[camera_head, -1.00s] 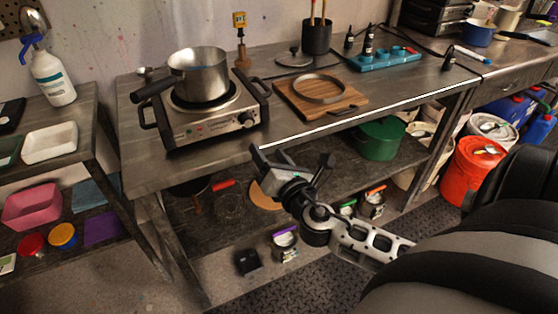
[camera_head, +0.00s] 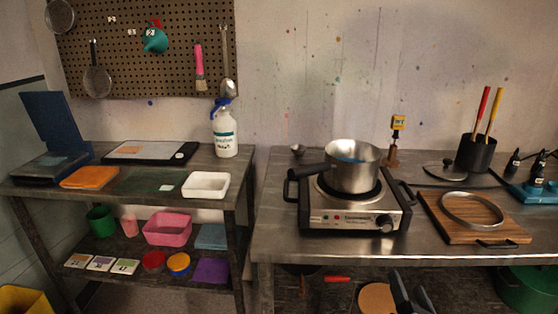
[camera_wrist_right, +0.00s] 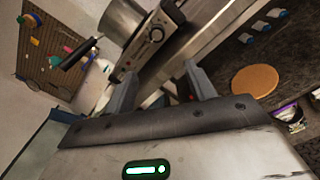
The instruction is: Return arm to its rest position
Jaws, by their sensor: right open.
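My right gripper (camera_head: 404,296) shows only by its fingertips at the bottom edge of the head view, in front of the metal table. In the right wrist view (camera_wrist_right: 160,95) its two dark fingers stand apart with nothing between them. The hot plate and the table edge lie beyond the fingers there. My left gripper is in neither view. A steel pot (camera_head: 352,168) with a black handle sits on the hot plate (camera_head: 352,208).
The metal table (camera_head: 285,245) also bears a wooden board (camera_head: 440,222) with a metal ring, a lid (camera_head: 445,172) and a black utensil cup (camera_head: 477,153). A shelf unit (camera_head: 215,202) with trays stands left. A round tan disc (camera_head: 375,299) lies below the table.

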